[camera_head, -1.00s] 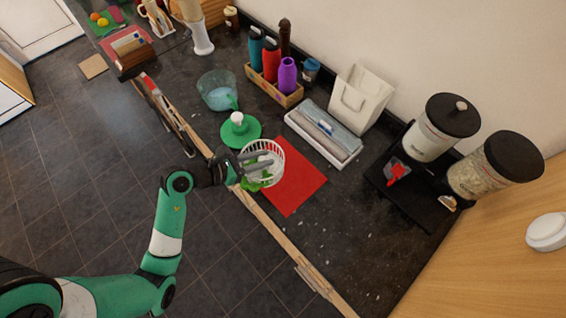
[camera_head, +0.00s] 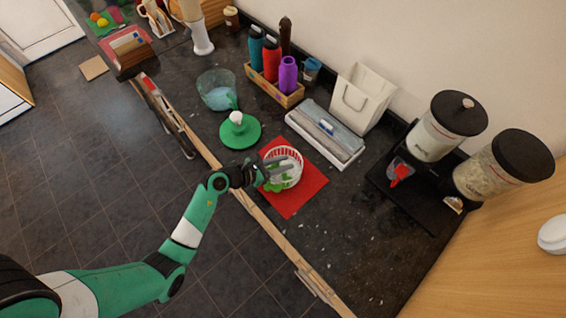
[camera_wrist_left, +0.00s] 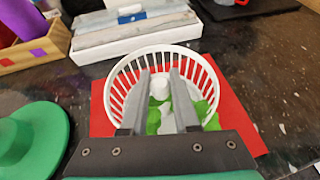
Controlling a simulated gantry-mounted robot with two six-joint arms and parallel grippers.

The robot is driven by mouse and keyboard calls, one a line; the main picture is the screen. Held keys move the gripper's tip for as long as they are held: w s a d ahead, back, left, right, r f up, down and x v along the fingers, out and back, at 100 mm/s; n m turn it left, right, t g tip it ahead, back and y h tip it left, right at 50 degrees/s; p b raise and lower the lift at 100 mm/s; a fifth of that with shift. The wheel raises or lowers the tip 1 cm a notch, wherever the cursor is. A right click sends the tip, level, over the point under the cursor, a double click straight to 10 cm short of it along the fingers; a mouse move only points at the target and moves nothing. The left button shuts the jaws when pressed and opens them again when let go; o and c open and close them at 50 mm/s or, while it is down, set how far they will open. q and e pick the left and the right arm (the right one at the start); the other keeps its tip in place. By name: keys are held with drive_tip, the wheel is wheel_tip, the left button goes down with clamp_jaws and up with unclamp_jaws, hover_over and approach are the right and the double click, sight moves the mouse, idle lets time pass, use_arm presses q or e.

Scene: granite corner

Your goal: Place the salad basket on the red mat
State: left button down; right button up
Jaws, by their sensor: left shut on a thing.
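The white slatted salad basket (camera_head: 292,156) with green leaves in it is over the red mat (camera_head: 307,191). Whether its base touches the mat cannot be told. My left gripper (camera_head: 280,170) reaches into the basket from the front left and is shut on it. In the left wrist view, the gripper's fingers (camera_wrist_left: 161,90) lie on either side of a white central knob inside the basket (camera_wrist_left: 207,75). Red mat (camera_wrist_left: 236,118) shows around the basket. My right gripper is not in view.
A green lid with a white knob (camera_head: 240,133) and a clear bowl (camera_head: 217,92) stand left of the mat. A box of wraps (camera_head: 325,135) lies behind it. Dispensers (camera_head: 440,130) stand at right. The counter's wooden front edge (camera_head: 280,236) is near; dark counter right of the mat is clear.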

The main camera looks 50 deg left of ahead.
use_arm(q)
drive_tip(key=shift+f, duration=0.1)
drive_tip(key=c, duration=0.7)
unclamp_jaws()
drive_tip(key=shift+o, duration=0.2)
drive_tip(key=shift+s+r, duration=0.1)
drive_tip(key=shift+r, duration=0.15)
drive_tip(key=p+v, duration=0.1)
drive_tip(key=v, duration=1)
drive_tip(key=shift+s, duration=0.35)
drive_tip(key=shift+a+r, duration=0.1)
